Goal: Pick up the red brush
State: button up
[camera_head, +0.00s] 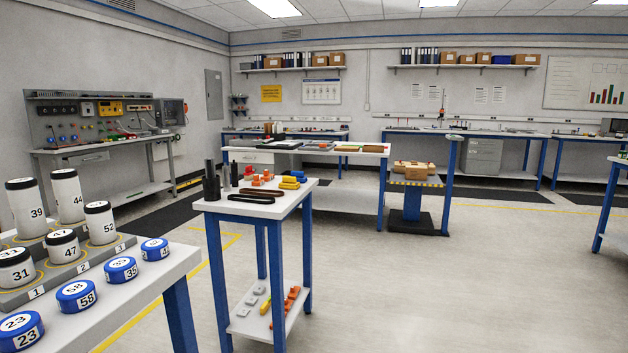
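I cannot make out a red brush in this view. Small orange-red pieces (262,178) lie on the top of the blue-legged table (222,206) in the middle, but they are too small to tell as a brush. Two dark elongated items (251,198) lie near that table's front edge. My gripper is not in view.
At the left, a near table holds white numbered cylinders (68,196) and blue numbered discs (76,295). A long workbench (372,151) stands behind the middle table, beside a blue stand (412,203). An equipment bench (95,146) is at the back left. Floor (450,290) at right is clear.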

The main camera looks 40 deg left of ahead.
aim_at(249, 175)
jog(key=u, duration=2)
jog(key=z, duration=1.7)
jog(key=u, duration=1.65)
jog(key=i+l+z, duration=0.5)
jog(key=i+z, duration=0.2)
jog(key=i+l+z, duration=0.1)
jog(key=i+z, duration=0.3)
jog(key=i, duration=0.05)
